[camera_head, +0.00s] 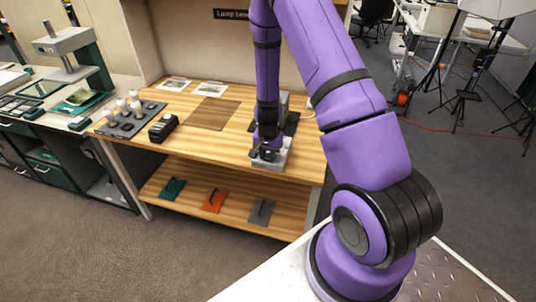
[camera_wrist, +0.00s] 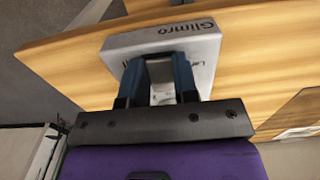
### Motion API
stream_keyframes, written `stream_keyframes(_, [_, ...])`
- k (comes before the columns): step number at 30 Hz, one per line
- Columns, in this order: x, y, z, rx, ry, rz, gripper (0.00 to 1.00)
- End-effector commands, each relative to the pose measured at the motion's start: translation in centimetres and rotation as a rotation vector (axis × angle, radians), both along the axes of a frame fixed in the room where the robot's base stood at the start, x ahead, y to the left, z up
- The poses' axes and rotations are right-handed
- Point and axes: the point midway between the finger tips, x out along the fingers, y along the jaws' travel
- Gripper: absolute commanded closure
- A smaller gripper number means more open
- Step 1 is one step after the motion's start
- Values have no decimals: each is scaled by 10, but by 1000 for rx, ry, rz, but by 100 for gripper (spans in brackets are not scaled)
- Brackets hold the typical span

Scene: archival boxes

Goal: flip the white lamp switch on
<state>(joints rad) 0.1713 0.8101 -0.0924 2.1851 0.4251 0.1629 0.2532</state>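A pale grey box (camera_wrist: 205,48) with the printed word "Glimro" and a second, partly covered word lies on the wooden workbench. In the head view the box (camera_head: 273,163) is near the bench's front edge, under my arm's end. My gripper (camera_wrist: 158,66) is over the box, with its two dark blue fingers apart and a gap between them. A whitish part (camera_wrist: 162,94) of the box shows between the fingers, partly hidden by them; I cannot tell whether it is the switch or its position. My gripper also shows small in the head view (camera_head: 266,150).
The workbench (camera_head: 228,142) also holds a brown mat (camera_head: 211,113), a dark device (camera_head: 163,128) and a tray of whitish pieces (camera_head: 131,119). A dark item stands close behind the box. A lower shelf (camera_head: 190,202) carries several flat coloured items.

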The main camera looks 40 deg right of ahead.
Motion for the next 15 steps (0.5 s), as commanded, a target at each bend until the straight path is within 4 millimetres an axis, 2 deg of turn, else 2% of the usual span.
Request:
stream_keyframes(5, [1,-1,0,23,16,-2,96])
stream_keyframes(15, [4,-5,3,188,146,-2,96])
